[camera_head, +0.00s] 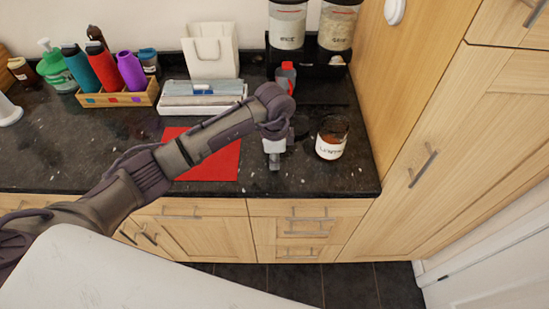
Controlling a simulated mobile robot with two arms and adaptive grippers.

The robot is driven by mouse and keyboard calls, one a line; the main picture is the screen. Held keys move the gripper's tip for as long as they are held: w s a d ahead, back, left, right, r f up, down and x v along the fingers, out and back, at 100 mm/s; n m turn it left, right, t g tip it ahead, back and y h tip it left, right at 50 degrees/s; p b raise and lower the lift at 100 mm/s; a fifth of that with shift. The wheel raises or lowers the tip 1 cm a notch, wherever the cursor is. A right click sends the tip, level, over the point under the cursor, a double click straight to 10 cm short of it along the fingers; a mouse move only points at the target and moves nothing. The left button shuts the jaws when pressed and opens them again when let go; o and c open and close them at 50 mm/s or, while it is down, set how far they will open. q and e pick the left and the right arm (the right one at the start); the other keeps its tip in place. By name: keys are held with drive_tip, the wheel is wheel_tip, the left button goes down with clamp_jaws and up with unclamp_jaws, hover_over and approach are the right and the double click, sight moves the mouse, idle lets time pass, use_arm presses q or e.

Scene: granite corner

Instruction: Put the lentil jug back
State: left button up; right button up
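The lentil jug (331,138) stands upright on the dark counter near its right end. It is a clear container with a dark lid or top, brown contents and a white label. My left gripper (274,164) points down just left of the jug, apart from it, over the counter. Its fingers are small and seen from above, so whether they are open is unclear. My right gripper is not in view. A black rack (306,60) at the back right holds two similar labelled jars, a left jar (287,26) and a right jar (336,29).
A grey-and-red item (286,76) stands by the rack. A white tray (203,108), a paper bag (210,52), a red mat (218,165) and a wooden bottle holder (118,98) lie further left. A tall wooden cabinet (430,110) bounds the right.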

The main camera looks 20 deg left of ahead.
use_arm(q)
drive_tip(key=o, duration=0.3)
drive_tip(key=shift+o, duration=0.2)
drive_tip(key=shift+r, duration=0.1)
wheel_tip(320, 180, up, 11)
drive_tip(key=b, duration=0.3)
drive_tip(key=shift+r, duration=0.65)
